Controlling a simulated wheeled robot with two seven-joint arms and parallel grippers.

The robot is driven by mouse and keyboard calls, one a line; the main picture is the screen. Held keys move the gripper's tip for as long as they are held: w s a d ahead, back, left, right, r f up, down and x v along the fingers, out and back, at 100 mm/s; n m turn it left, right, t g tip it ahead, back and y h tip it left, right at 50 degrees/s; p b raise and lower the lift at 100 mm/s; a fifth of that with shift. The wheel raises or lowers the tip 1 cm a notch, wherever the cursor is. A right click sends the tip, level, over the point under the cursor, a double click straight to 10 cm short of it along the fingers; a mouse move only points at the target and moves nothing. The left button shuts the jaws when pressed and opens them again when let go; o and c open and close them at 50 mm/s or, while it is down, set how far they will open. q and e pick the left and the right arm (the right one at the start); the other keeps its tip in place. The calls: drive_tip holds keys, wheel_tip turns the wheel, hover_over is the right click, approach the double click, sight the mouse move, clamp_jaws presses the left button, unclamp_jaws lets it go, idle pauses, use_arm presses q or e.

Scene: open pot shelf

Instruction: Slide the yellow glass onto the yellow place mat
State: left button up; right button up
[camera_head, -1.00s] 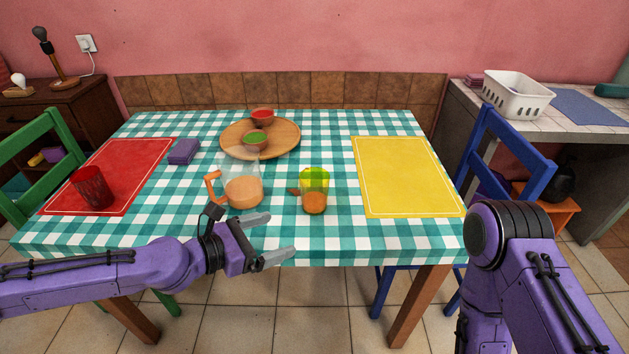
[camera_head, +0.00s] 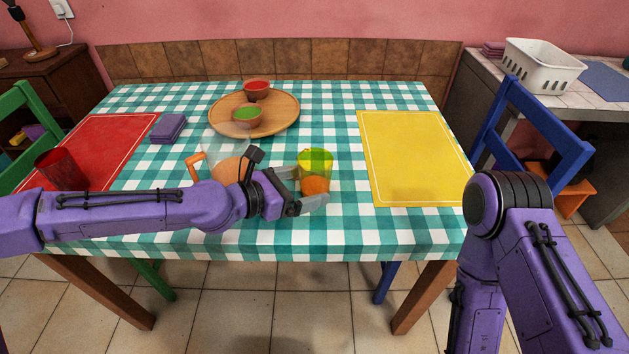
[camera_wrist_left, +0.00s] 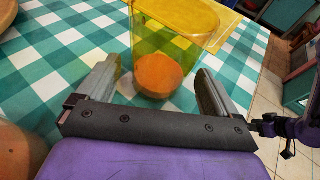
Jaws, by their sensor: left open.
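The yellow glass (camera_head: 316,160) stands upright on the checked cloth, left of the yellow place mat (camera_head: 418,160), with orange contents showing in its lower part. My left gripper (camera_head: 309,188) is open, low over the table at the glass's near left side. In the left wrist view the glass (camera_wrist_left: 180,38) is ahead of the open left gripper (camera_wrist_left: 157,76), with its orange base between the fingertips. I cannot tell whether a finger touches it. The mat lies flat and bare. My right gripper is out of view.
A clear pitcher (camera_head: 226,150) with orange contents is just behind my left forearm. A wooden tray (camera_head: 280,122) with a red and a green bowl stands farther back. A red glass (camera_head: 62,170) is on the red mat (camera_head: 100,135). Cloth between the yellow glass and yellow mat is clear.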

use_arm(q)
drive_tip(key=shift+x, duration=1)
drive_tip(key=shift+r, duration=0.1)
drive_tip(key=shift+c, duration=0.3)
drive_tip(key=c, duration=0.6)
drive_tip(key=b, duration=0.1)
approach(405, 192)
drive_tip(key=shift+w+a+r, duration=0.15)
drive_tip(key=shift+w+a, duration=1.05)
drive_tip(key=shift+w+a+r, duration=0.15)
drive_tip(key=shift+w+a, duration=1)
drive_tip(key=shift+a, duration=0.05)
drive_tip(key=shift+w+d, duration=0.2)
drive_tip(key=shift+d, duration=3)
drive_tip(key=shift+w+d, duration=0.15)
drive_tip(key=shift+d, duration=3.1)
